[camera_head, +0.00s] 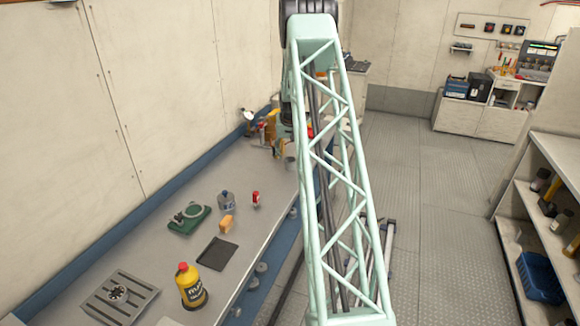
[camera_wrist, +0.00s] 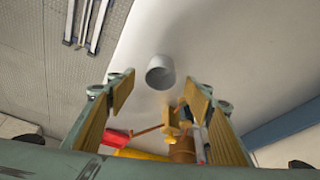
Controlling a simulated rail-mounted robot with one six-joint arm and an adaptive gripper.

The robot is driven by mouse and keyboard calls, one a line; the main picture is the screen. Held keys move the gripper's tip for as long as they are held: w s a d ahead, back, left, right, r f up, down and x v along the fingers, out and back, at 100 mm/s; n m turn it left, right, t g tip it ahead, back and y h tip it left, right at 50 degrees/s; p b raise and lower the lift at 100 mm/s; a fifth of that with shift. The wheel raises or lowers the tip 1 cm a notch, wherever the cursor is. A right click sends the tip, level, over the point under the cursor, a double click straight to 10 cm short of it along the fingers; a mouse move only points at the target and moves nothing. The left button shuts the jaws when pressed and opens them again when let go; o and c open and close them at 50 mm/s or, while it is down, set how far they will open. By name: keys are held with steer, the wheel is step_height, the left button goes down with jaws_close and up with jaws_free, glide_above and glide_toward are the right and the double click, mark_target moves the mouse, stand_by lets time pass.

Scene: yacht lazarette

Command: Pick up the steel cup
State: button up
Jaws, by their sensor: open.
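The steel cup (camera_wrist: 160,72) is a small grey cup on the pale bench top in the wrist view, its dark mouth partly facing the camera. My gripper (camera_wrist: 158,87) is open, with its wood-coloured finger pads on either side of the view. The cup shows between and beyond the fingertips, with nothing held. In the head view a grey shape, probably the cup (camera_head: 291,164), shows beside my arm at the far part of the bench. My arm hides most of the gripper there.
Red and orange items (camera_wrist: 182,140) lie close to the cup, low in the wrist view. A wall runs along the left.

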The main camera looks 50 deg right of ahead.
mark_target(290, 164)
steer(key=shift+x, duration=0.75)
steer(key=shift+f, duration=0.15)
steer(key=shift+x, duration=2.4)
steer(key=shift+w, duration=0.1)
steer(key=shift+c, duration=0.7)
steer(key=c, duration=0.9)
